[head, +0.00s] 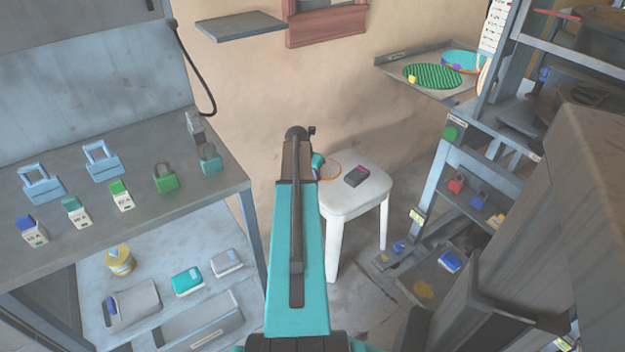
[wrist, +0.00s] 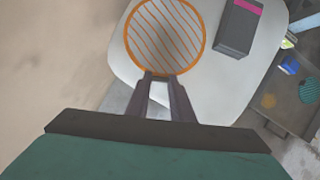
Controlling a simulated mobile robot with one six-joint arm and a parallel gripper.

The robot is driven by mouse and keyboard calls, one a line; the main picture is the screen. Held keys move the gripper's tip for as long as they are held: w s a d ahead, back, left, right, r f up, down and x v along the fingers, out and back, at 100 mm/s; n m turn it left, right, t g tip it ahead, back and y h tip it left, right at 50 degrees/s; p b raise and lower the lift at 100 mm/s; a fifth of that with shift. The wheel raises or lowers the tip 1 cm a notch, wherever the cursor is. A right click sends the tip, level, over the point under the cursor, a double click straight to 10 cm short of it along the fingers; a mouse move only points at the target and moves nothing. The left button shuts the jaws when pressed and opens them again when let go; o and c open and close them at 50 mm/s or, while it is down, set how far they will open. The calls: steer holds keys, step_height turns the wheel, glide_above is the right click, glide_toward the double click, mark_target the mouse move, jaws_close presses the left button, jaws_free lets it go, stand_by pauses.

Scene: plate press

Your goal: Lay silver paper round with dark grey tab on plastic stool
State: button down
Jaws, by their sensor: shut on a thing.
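My gripper (wrist: 164,82) is shut on the near edge of a paper round (wrist: 168,35). The round has a grey-brown face with orange stripes and an orange rim. Its tab is mostly hidden between the fingertips, with a small greyish part showing. In the head view the round (head: 332,172) shows just past my arm, at the stool's left side. The white plastic stool (head: 362,199) also shows beneath the round in the wrist view (wrist: 207,82). The round overlaps the stool top's left part; I cannot tell whether it touches.
A dark box with a pink stripe (head: 356,176) lies on the stool, right of the round. A tray (head: 393,71) at the back right holds a green striped round (head: 432,76) and a cyan round (head: 462,61). A workbench with several padlocks (head: 165,178) stands left; a shelf rack (head: 470,165) stands right.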

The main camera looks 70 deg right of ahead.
steer(key=shift+f, duration=0.75)
steer(key=c, duration=1.6)
jaws_free()
steer(key=shift+o, duration=0.2)
steer(key=p+v, duration=0.1)
steer(key=v, duration=1.1)
steer(key=shift+p, duration=0.4)
steer(key=shift+d, duration=0.1)
steer(key=shift+s, duration=0.1)
